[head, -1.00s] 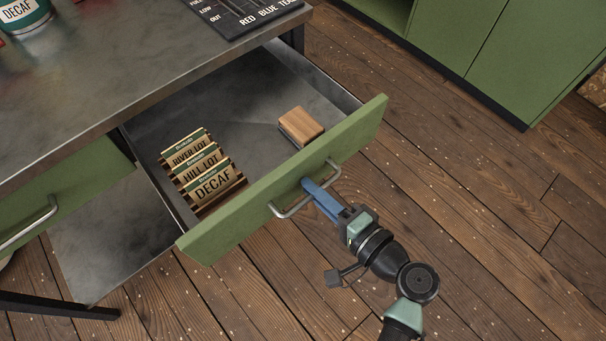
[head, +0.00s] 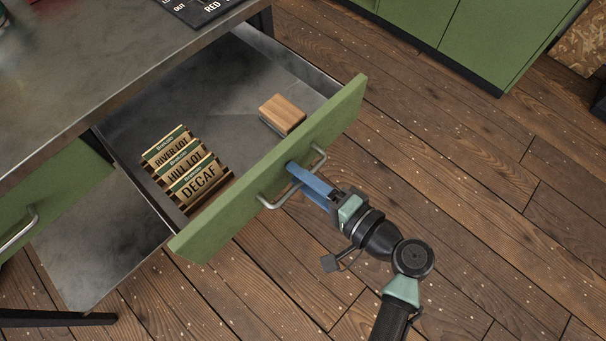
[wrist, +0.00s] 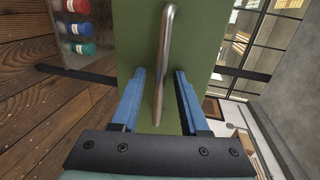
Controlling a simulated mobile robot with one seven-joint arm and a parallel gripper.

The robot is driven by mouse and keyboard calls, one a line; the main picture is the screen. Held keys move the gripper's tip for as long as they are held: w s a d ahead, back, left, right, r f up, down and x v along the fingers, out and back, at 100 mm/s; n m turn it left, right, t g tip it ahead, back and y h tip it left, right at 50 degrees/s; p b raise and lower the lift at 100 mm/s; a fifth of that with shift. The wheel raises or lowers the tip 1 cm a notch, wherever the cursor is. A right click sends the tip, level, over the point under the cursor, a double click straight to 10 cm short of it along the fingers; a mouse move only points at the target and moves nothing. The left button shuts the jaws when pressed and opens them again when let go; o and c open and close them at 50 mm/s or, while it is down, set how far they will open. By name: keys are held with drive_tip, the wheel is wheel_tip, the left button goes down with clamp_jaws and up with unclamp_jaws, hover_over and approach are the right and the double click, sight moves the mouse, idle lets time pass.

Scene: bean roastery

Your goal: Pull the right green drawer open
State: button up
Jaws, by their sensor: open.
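The right green drawer (head: 228,215) stands well out from under the table, its inside in view. Its metal bar handle (head: 268,203) is on the front face. My gripper (head: 296,172) is at the handle, with its blue fingers pointing at the drawer front. In the wrist view the handle (wrist: 166,50) runs lengthwise between the two spread fingers of my gripper (wrist: 160,85), with gaps on both sides. The jaws are open and do not clamp the bar. The drawer holds a rack of cards (head: 185,165) marked River Lot, Hill Lot and Decaf, and a wooden-topped block (head: 283,111).
Another green drawer (head: 60,190) with a handle is at left. Green cabinets (head: 480,40) stand behind. The wooden floor (head: 480,170) at right is clear.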

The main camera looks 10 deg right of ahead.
drive_tip(key=p+v, duration=0.1)
drive_tip(key=v, duration=1.2)
idle(0.4)
